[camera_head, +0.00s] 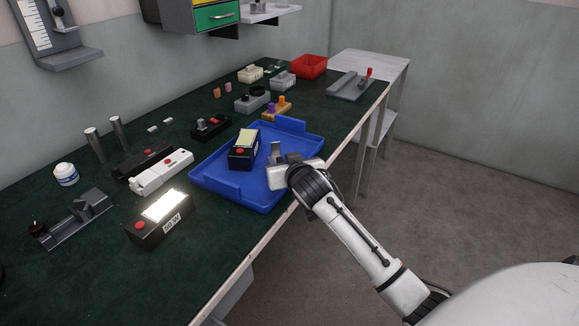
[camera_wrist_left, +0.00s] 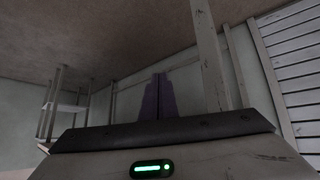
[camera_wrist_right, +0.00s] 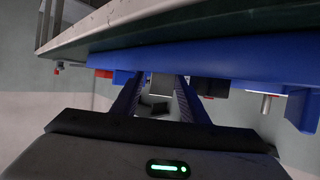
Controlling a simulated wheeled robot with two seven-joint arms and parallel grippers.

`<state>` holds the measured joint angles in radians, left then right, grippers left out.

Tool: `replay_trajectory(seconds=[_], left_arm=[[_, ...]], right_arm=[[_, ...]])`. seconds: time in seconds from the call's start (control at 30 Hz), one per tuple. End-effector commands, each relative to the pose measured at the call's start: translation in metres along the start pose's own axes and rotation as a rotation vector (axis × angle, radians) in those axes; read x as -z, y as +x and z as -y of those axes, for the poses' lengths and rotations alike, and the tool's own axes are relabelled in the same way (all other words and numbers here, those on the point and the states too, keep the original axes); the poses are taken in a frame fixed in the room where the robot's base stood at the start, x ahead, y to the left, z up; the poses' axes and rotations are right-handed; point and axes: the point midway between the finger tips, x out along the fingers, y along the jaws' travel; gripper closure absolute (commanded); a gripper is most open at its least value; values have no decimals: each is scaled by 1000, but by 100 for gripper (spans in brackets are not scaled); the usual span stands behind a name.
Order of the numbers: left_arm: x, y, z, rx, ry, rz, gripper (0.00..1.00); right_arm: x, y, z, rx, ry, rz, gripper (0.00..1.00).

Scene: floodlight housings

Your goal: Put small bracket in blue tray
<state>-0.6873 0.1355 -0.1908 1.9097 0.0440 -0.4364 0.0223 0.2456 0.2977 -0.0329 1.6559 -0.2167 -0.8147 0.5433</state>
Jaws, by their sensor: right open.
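The blue tray (camera_head: 228,190) lies on the green bench top, near its front edge. A small grey bracket (camera_head: 277,149) shows as an upright plate in the tray's right part, just past my right gripper (camera_head: 284,160). In the right wrist view the grey bracket (camera_wrist_right: 160,84) is between the fingertips of my open right gripper (camera_wrist_right: 155,88); whether either finger touches it I cannot tell. The hand hides the bracket's lower part in the head view. My left gripper (camera_wrist_left: 158,82) shows only in the left wrist view, fingers together and empty, away from the bench.
A black box with a yellow top and red button (camera_head: 244,149) stands in the tray. A similar lit box (camera_head: 160,218) stands to its left. A red bin (camera_head: 309,66) and a grey fixture (camera_head: 350,86) are at the far end. Several small parts line the back.

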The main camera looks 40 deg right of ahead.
Motion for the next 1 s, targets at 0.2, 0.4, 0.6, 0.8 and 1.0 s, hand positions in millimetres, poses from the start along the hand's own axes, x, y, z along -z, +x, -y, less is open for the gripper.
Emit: replay_trajectory(seconds=[0.2, 0.4, 0.6, 0.8, 1.0], left_arm=[[2, -2, 0, 0, 0, 0, 100], [2, -3, 0, 0, 0, 0, 100], [3, -3, 0, 0, 0, 0, 100], [2, -3, 0, 0, 0, 0, 100], [3, -3, 0, 0, 0, 0, 100]], right_arm=[[0, -44, 0, 0, 0, -1, 60], [0, -81, 0, 1, 1, -1, 60], [0, -101, 0, -1, 1, 0, 60], [0, -105, 0, -2, 1, 0, 60], [0, -104, 0, -1, 0, 0, 60]])
